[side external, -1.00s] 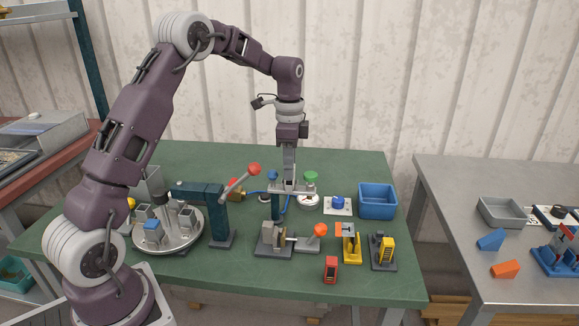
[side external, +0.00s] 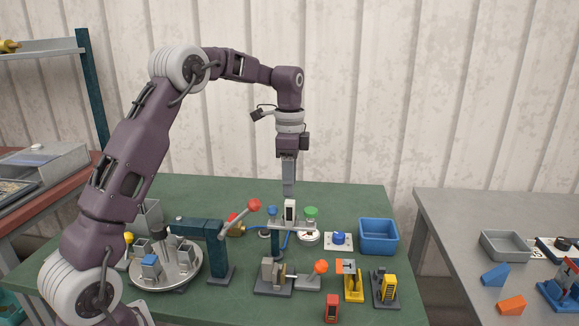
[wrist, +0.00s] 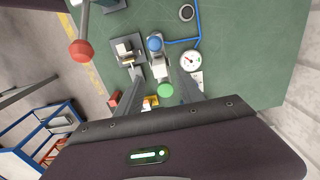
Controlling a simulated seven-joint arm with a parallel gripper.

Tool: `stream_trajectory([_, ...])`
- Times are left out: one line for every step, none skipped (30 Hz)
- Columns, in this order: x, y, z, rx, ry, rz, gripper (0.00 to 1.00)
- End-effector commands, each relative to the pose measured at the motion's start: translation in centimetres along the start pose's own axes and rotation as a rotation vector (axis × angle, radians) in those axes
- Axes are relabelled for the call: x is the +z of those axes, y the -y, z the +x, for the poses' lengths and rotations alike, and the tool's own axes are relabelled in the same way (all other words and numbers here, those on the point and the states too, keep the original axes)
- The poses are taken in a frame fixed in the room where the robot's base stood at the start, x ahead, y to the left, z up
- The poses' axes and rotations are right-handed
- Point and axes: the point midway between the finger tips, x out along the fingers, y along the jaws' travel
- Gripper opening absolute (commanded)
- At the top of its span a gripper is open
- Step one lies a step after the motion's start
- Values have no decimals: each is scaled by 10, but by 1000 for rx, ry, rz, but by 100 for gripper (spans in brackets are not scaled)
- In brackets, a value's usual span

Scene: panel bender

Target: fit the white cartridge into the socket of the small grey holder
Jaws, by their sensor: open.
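The white cartridge (side external: 290,210), with a dark slot on its face, stands upright at the middle of a grey crossbar on a post, between a blue knob and a green knob. It shows end-on in the wrist view (wrist: 160,68). The small grey holder cannot be told apart from the crossbar (side external: 279,226) under the cartridge, so I cannot tell how deep the cartridge sits. My gripper (side external: 289,192) points down just above the cartridge, clear of it. In the wrist view my gripper (wrist: 159,76) is open, its fingers apart on either side of the cartridge's line.
A red-knobbed lever (side external: 254,205) rises left of the crossbar, beside a round turntable (side external: 180,277). A grey clamp with an orange knob (side external: 321,267) stands in front. A blue bin (side external: 378,237) is at the right. The air around my gripper is clear.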

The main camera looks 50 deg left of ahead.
Motion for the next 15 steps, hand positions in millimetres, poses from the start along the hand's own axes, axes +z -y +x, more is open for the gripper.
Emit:
stream_trajectory([-1,1,-13,-5,-2,0,45])
stream_trajectory([-1,1,-21,-5,-2,0,45])
stream_trajectory([-1,1,-30,-4,-2,0,45])
stream_trajectory([0,1,-36,-3,-1,1,45])
stream_trajectory([-1,1,-42,-2,-1,1,45])
stream_trajectory([-1,1,-48,-2,-1,1,45])
stream_trajectory([-1,1,-52,-2,-1,1,45])
stream_trajectory([0,0,-54,0,0,1,45])
stream_trajectory([0,0,-58,-1,0,1,45])
stream_trajectory([0,0,-59,0,0,1,45])
stream_trajectory([0,0,-60,1,0,1,45])
stream_trajectory([0,0,-61,2,1,1,45])
stream_trajectory([0,-1,-61,1,1,0,45])
stream_trajectory([0,-3,-63,-2,-1,-4,45])
stream_trajectory([-1,-9,-68,-11,-6,-16,45])
